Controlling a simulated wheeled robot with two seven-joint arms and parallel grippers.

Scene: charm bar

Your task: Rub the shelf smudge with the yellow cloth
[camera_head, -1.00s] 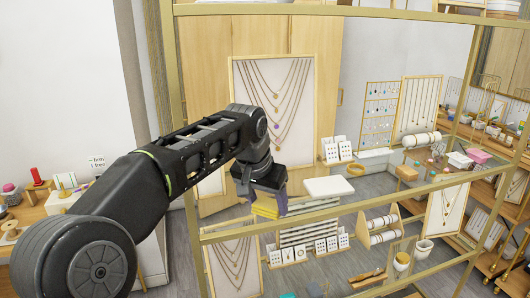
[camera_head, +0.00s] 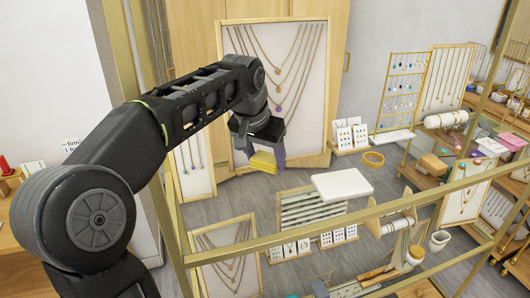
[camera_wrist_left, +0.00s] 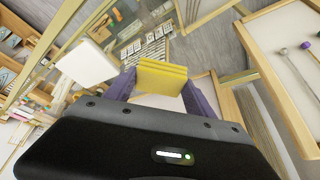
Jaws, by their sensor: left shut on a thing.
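My left gripper (camera_head: 264,150) is shut on the yellow cloth (camera_head: 263,163), which is folded into a small block. In the left wrist view the yellow cloth (camera_wrist_left: 162,77) sits between the two purple fingers of the left gripper (camera_wrist_left: 160,85). The cloth is held in the air, in front of a large necklace display in the head view. I cannot make out the smudge in any view. A shelf unit with a gold frame (camera_head: 300,235) crosses the foreground. My right gripper is not in view.
A necklace board (camera_head: 300,60) stands behind the gripper. Cups, rolls and trays crowd the right side. Grey floor shows between.

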